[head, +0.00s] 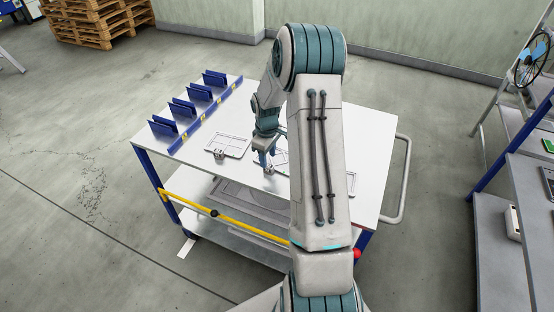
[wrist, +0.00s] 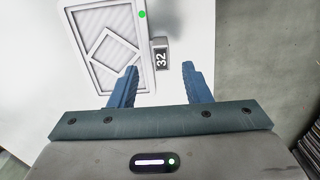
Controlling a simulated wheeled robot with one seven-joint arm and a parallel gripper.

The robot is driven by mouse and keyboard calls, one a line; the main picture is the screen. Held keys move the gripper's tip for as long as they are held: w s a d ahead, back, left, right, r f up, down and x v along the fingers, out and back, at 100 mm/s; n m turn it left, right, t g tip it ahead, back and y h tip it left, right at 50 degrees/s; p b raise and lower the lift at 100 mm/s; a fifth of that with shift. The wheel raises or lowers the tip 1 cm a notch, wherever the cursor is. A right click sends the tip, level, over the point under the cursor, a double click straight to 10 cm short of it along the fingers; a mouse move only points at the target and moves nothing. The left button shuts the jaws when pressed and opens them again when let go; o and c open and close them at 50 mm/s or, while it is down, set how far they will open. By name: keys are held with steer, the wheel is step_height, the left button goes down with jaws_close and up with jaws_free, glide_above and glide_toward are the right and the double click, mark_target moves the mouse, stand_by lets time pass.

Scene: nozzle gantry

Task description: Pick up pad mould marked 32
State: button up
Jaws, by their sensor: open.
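The pad mould marked 32 (wrist: 108,48) is a pale grey plate with a raised rim, a diamond pattern and a green dot. It lies flat on the white table at the upper left of the wrist view. Its small block with the label 32 (wrist: 161,58) sticks out from its right edge. My gripper (wrist: 160,66) is open and empty, with its blue fingertips either side of the block in the picture. I cannot tell the height gap. In the head view my gripper (head: 268,158) is over the table, and my arm hides part of the mould below it.
Another pale mould (head: 228,145) with a small block lies to the left on the white table (head: 372,165). Blue upright racks (head: 190,108) line the table's left side. A yellow bar (head: 245,221) crosses below the front edge. Shelving (head: 530,185) stands at the right.

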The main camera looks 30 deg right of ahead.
mark_target(269, 165)
steer(key=shift+s+f+p, duration=0.15)
steer(key=shift+f+p, duration=0.3)
steer(key=shift+f, duration=1.5)
steer(key=shift+c, duration=0.3)
jaws_close()
steer(key=shift+r, duration=0.2)
